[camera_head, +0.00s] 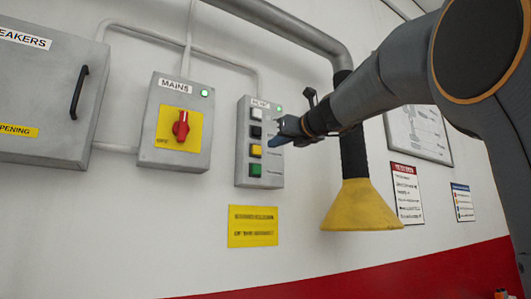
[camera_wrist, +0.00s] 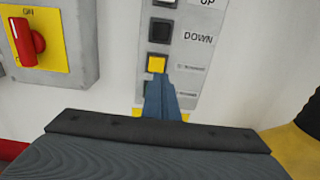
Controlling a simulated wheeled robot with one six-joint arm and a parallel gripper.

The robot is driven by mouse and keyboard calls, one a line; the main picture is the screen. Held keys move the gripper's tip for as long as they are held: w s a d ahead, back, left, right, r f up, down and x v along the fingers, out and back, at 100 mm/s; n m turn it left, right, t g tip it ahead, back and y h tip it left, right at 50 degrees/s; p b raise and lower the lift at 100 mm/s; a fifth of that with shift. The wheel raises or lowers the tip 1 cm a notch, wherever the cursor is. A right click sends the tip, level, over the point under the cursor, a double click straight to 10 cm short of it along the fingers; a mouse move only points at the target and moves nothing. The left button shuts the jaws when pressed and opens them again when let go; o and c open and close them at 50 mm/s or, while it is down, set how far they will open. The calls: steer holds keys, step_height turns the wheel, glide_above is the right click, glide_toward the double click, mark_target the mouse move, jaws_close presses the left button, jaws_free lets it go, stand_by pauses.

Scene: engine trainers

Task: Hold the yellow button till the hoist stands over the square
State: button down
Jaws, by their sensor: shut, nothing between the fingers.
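The yellow button (camera_head: 256,150) is on a grey control box (camera_head: 243,172), between a black button (camera_head: 256,132) above and a green button (camera_head: 255,169) below. It also shows in the wrist view (camera_wrist: 156,64), just beyond my fingertips. My gripper (camera_head: 272,141) is shut and empty, its blue fingers pointing at the box. In the wrist view the fingertips (camera_wrist: 162,76) overlap the lower edge of the yellow button; I cannot tell whether they touch it. Neither the hoist nor the square can be made out.
A MAINS box (camera_head: 178,126) with a red rotary switch stands left of the control box, and a grey breaker cabinet (camera_head: 45,100) further left. A yellow funnel hood (camera_head: 360,208) on a black duct hangs to the right, close beside my arm. A yellow sign (camera_head: 253,226) is below.

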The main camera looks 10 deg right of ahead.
steer(key=b+v, duration=0.1)
steer(key=v, duration=0.5)
steer(key=shift+a+r, duration=0.15)
steer(key=shift+a, duration=0.1)
steer(key=shift+s, duration=0.15)
steer(key=v, duration=0.7)
steer(key=shift+b, duration=0.4)
stand_by(0.6)
